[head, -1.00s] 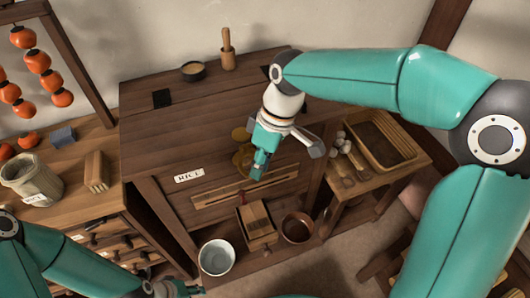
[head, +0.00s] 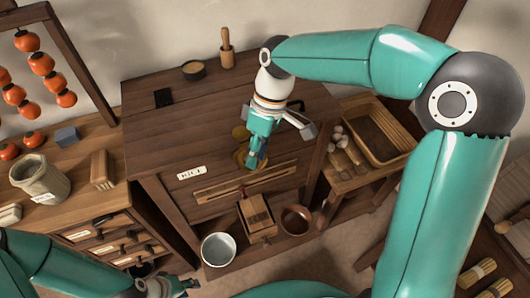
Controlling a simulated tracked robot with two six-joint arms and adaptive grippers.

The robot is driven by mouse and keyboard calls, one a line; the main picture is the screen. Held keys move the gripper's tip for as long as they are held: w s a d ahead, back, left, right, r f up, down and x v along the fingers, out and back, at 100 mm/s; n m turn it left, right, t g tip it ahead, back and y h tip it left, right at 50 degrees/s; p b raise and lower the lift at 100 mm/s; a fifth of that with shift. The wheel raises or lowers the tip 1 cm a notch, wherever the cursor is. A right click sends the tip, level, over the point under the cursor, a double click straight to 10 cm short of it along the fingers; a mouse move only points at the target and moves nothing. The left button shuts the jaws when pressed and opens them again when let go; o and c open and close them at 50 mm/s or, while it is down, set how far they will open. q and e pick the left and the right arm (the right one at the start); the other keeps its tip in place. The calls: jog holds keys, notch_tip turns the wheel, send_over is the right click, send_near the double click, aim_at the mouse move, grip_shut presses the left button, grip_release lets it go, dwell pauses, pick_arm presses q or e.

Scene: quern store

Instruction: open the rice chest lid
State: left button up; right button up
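The rice chest (head: 150,140) is a dark wooden chest in the middle of the head view, with a white RICE label (head: 192,173) on its front. Its lid (head: 200,115) lies flat and looks shut. A brass hasp plate (head: 240,134) shows at the lid's front edge. My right gripper (head: 254,163) is in front of the chest at the brass fitting, pointing down. Its fingers partly hide the fitting, and I cannot tell if they hold it. My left gripper (head: 187,287) is low at the bottom edge, near a white bucket and away from the chest.
A bowl (head: 194,70) and a wooden pestle (head: 226,50) stand on the chest's back part. Below its front are a white bucket (head: 218,250), a wooden box (head: 257,217) and a brown bowl (head: 297,220). A side table with a tray (head: 402,148) stands right, a drawer cabinet (head: 75,205) left.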

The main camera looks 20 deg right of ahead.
jog(key=shift+o, duration=0.9)
jog(key=shift+f, duration=0.1)
jog(key=shift+s, duration=0.1)
jog(key=v, duration=1.2)
